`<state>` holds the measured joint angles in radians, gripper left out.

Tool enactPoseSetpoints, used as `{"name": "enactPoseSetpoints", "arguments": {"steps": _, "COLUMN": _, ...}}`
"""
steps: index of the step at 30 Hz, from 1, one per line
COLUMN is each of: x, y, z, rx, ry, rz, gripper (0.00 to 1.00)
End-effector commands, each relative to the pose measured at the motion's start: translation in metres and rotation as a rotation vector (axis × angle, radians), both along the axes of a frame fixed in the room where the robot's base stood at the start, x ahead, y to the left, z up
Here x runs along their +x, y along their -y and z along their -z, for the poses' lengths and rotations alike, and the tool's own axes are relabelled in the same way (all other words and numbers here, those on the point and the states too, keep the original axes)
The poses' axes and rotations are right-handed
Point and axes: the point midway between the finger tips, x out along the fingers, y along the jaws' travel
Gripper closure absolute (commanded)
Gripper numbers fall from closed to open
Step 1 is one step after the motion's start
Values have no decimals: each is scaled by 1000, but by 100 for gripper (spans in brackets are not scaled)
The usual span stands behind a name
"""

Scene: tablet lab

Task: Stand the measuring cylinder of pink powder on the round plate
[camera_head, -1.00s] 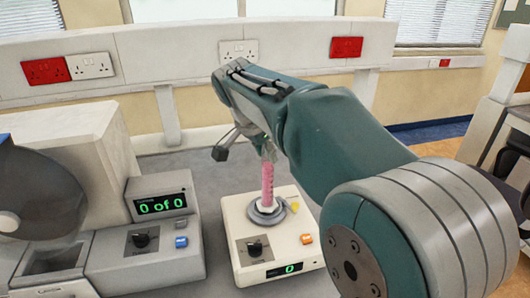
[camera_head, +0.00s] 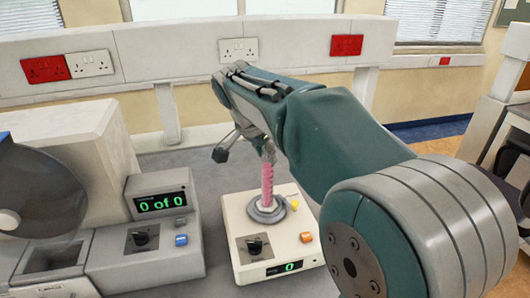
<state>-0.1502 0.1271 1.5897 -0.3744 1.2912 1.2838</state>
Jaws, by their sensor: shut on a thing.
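The measuring cylinder of pink powder (camera_head: 267,184) is upright over the round plate (camera_head: 281,213) on top of a cream machine. Its base is at the plate, but I cannot tell whether it touches or hovers just above. My gripper (camera_head: 267,150) is at the cylinder's upper end and shut on it. My arm hides most of the gripper's fingers. The round plate is grey and only partly covered by the cylinder's base.
The cream machine (camera_head: 246,273) has a black knob, an orange button, a yellow button and a display reading 0. Grey bench top lies behind, below a wall panel with sockets (camera_head: 238,50).

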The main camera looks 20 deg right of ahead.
Motion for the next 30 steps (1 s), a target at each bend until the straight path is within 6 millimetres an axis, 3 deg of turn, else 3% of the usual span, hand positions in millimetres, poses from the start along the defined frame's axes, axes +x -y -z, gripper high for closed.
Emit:
{"name": "enactPoseSetpoints", "arguments": {"steps": 27, "x": 0, "y": 0, "z": 2, "rx": 0, "ry": 1, "rz": 0, "gripper": 100}}
{"name": "enactPoseSetpoints", "arguments": {"steps": 28, "x": 0, "y": 0, "z": 2, "rx": 0, "ry": 1, "rz": 0, "gripper": 49}}
{"name": "enactPoseSetpoints", "arguments": {"steps": 30, "x": 0, "y": 0, "z": 2, "rx": 0, "ry": 1, "rz": 0, "gripper": 18}}
